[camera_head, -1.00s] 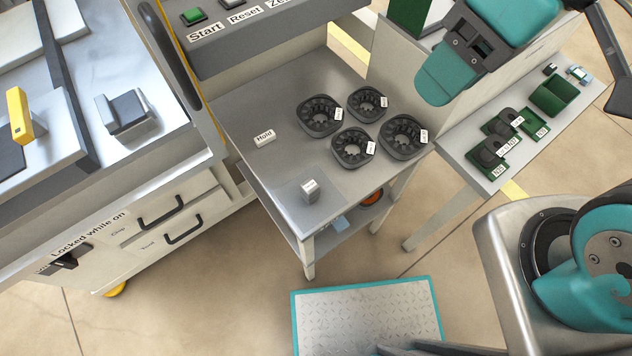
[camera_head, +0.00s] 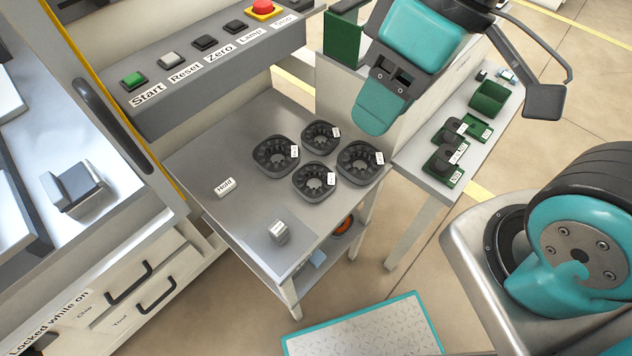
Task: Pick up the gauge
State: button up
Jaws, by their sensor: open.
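No thing in view is labelled as a gauge. A small metal block (camera_head: 279,232) with a pale top stands near the front corner of the grey table, and I cannot tell for sure that it is the gauge.
Several dark round holders (camera_head: 314,181) stand behind the block, with a "Hold" label (camera_head: 224,187) to its left. A button panel (camera_head: 200,70) overhangs the table's back left. A side shelf (camera_head: 425,175) holds green trays. A floor plate (camera_head: 365,330) lies in front.

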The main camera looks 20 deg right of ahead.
aim_at(278, 231)
jog(key=z, duration=0.45)
jog(key=k, duration=1)
jog(key=u, duration=0.3)
jog(key=i, duration=0.6)
jog(key=u, duration=0.55)
